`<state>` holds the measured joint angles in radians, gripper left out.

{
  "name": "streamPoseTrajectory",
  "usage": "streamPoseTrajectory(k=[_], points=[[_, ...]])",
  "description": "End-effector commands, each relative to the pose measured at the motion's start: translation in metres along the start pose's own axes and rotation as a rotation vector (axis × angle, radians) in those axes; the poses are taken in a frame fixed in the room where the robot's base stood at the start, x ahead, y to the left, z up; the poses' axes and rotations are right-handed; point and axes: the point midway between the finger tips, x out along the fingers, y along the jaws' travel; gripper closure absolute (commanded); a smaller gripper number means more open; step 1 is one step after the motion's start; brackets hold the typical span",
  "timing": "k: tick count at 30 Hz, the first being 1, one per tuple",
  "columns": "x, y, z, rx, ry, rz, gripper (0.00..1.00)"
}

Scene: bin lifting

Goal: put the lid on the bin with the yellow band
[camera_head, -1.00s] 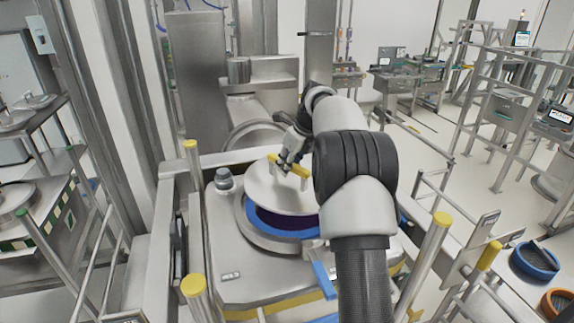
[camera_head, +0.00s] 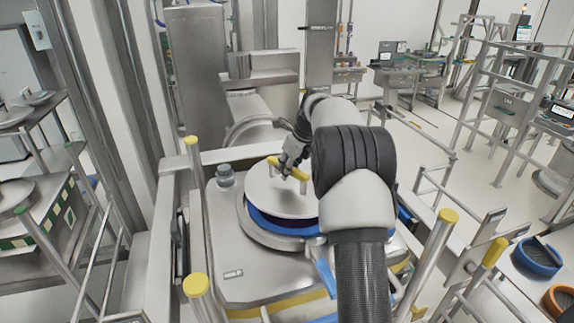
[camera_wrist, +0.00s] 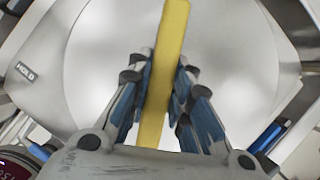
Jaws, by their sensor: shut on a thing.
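The lid (camera_head: 272,199) is a pale round disc with a yellow bar handle (camera_head: 288,167). It lies over the opening of the bin (camera_head: 262,287), a steel body with a yellow band (camera_head: 262,305) low on its front. A blue ring (camera_head: 285,226) and a thin dark gap show under the lid's near edge; I cannot tell whether the far edge touches. My gripper (camera_head: 296,163) is shut on the yellow handle. In the wrist view, the blue finger pads of my gripper (camera_wrist: 158,95) press both sides of the handle (camera_wrist: 165,60), with the lid (camera_wrist: 225,60) below.
Yellow-capped posts (camera_head: 195,286) and rails surround the bin, with another post (camera_head: 447,217) at the right. A small steel knob (camera_head: 225,176) stands left of the lid. A blue lever (camera_head: 326,279) is at the bin's front. Blue and orange rings (camera_head: 538,257) lie at far right.

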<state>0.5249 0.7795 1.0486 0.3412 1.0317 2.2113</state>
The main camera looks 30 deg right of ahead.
Motion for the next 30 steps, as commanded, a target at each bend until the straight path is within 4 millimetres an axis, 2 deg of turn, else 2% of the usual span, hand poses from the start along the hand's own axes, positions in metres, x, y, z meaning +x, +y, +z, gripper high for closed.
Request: streamPoseTrajectory(k=[30], points=[[0.048,0.0,-0.02,-0.001,-0.007,-0.005,1.0]])
